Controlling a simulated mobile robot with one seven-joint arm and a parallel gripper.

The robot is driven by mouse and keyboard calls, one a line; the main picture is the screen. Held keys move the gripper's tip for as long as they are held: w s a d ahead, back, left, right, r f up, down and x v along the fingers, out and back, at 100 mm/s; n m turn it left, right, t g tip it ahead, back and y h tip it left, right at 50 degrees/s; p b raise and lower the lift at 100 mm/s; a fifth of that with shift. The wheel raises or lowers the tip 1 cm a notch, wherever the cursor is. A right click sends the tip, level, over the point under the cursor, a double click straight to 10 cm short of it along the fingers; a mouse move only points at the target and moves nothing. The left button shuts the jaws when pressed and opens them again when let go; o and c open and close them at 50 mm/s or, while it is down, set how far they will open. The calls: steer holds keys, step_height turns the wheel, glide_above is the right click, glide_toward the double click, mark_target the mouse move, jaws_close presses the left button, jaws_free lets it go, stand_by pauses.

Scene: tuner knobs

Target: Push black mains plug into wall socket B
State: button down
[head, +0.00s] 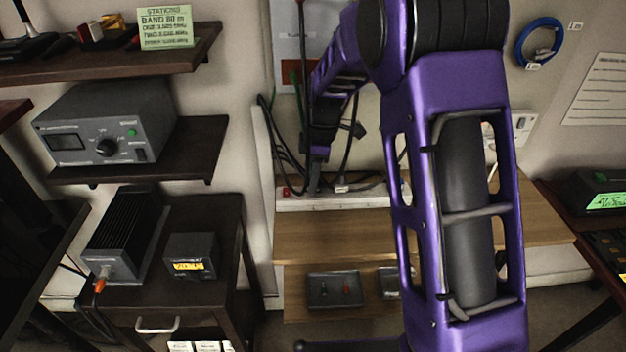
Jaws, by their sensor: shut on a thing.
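My purple arm reaches forward to the wall above the wooden bench. My gripper (319,151) is small and dark at its far end, low by the wall among black cables. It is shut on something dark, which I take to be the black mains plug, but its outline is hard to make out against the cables. A white socket plate (522,126) on the wall shows partly at the right, behind my arm. Its letter cannot be read, and other wall sockets may be hidden by my arm.
A white power strip (335,197) with cords lies along the back of the wooden bench (320,222). Loose black cables (283,150) hang left of my gripper. A grey power supply (105,125) stands on a left shelf. A blue cable coil (537,42) hangs at upper right.

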steer(key=shift+r+p, duration=1.45)
steer(key=shift+r, duration=0.75)
steer(key=shift+r, duration=0.1)
